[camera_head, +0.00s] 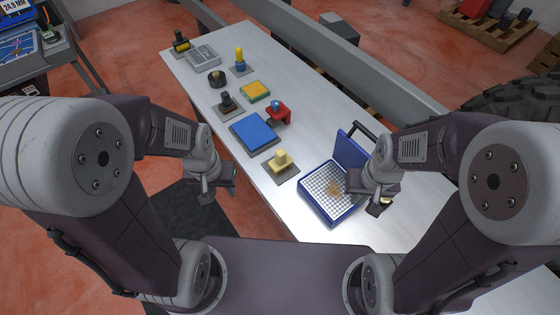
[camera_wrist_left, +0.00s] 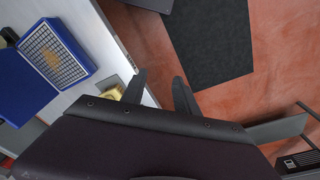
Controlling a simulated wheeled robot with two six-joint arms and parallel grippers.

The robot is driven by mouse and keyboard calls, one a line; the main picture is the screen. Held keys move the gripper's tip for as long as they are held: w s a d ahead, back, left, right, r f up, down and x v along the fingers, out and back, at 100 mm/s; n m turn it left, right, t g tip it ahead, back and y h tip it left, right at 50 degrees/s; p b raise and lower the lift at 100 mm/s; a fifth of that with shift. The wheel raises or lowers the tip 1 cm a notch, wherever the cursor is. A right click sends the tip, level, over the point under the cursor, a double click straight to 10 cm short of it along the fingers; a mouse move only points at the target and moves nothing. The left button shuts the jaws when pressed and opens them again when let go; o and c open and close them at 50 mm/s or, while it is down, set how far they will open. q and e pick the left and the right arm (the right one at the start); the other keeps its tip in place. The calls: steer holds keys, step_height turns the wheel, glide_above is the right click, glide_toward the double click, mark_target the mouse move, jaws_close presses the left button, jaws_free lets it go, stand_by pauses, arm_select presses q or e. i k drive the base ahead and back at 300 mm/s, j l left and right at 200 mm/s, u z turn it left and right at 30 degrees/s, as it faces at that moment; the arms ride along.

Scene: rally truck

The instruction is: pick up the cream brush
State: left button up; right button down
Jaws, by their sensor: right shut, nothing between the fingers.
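The cream brush (camera_head: 282,158) stands on a small grey pad (camera_head: 288,174) on the table, left of the blue grid tray. In the left wrist view a cream piece (camera_wrist_left: 114,92), apparently the same brush, shows partly hidden behind my gripper. My left gripper (camera_head: 207,198) is off the table's near edge, left of the brush and apart from it. In the left wrist view its two fingers (camera_wrist_left: 160,88) are spread with nothing between them. My right gripper (camera_head: 377,206) is shut and empty, by the right side of the blue grid tray.
The blue tray with a white grid (camera_head: 318,200) has a brown patch and a raised lid (camera_head: 350,151). A blue block (camera_head: 255,133), a red stand (camera_head: 278,114) and a yellow-green block (camera_head: 255,91) sit further along the table (camera_head: 300,83). A small yellowish thing (camera_head: 387,200) is beside my right gripper.

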mark_target(282, 162)
steer(key=j+z, duration=0.2)
steer(key=z, duration=0.2)
steer(key=j+z, duration=0.2)
steer(key=z, duration=0.15)
steer(key=j+z, duration=0.2)
steer(key=z, duration=0.2)
steer(key=j+z, duration=0.2)
steer(key=z, duration=0.15)
steer(key=k, duration=0.05)
